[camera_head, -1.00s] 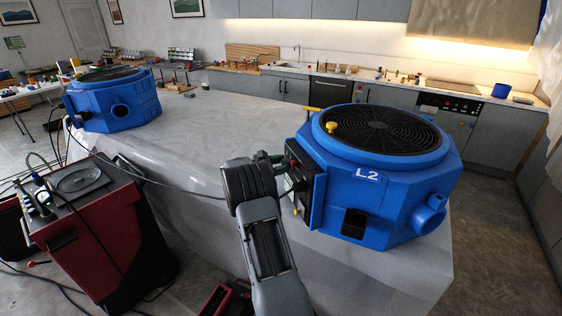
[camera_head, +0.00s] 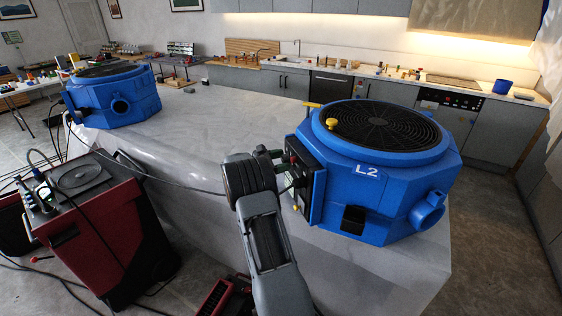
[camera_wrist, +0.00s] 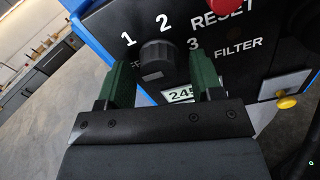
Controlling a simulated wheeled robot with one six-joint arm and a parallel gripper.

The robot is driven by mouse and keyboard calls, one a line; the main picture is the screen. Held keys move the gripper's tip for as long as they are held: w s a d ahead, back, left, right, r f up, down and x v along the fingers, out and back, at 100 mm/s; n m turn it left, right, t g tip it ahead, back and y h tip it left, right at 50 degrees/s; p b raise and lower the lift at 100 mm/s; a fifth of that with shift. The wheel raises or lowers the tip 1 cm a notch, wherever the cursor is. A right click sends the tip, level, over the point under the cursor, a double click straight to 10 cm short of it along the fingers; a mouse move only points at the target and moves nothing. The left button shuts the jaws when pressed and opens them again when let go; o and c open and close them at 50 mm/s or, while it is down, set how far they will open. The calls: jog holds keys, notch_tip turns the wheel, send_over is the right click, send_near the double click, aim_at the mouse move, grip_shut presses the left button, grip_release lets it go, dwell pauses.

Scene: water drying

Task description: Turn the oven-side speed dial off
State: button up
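The blue air mover marked L2 (camera_head: 375,190) stands on the covered island at the right in the head view. Its black control panel (camera_head: 303,185) faces left toward my gripper (camera_head: 275,165). In the wrist view the panel carries a dark round speed dial (camera_wrist: 157,56), with the numbers 1, 2 and 3 around it. My gripper (camera_wrist: 160,82) has its two green fingers apart, one to each side below the dial, with nothing visible between them. Whether a finger touches the dial I cannot tell. The label at the dial's lower left is partly hidden by a finger.
A red button (camera_wrist: 229,4) by RESET and a yellow knob (camera_wrist: 287,102) below FILTER sit right of the dial. A second blue air mover (camera_head: 113,98) stands at the island's far left. A red machine (camera_head: 95,225) stands on the floor at left.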

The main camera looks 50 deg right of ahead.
jog(key=shift+o, duration=0.2)
jog(key=b+v, duration=0.4)
jog(key=v, duration=0.9)
jog(key=shift+w+a, duration=0.2)
jog(key=shift+a, duration=0.15)
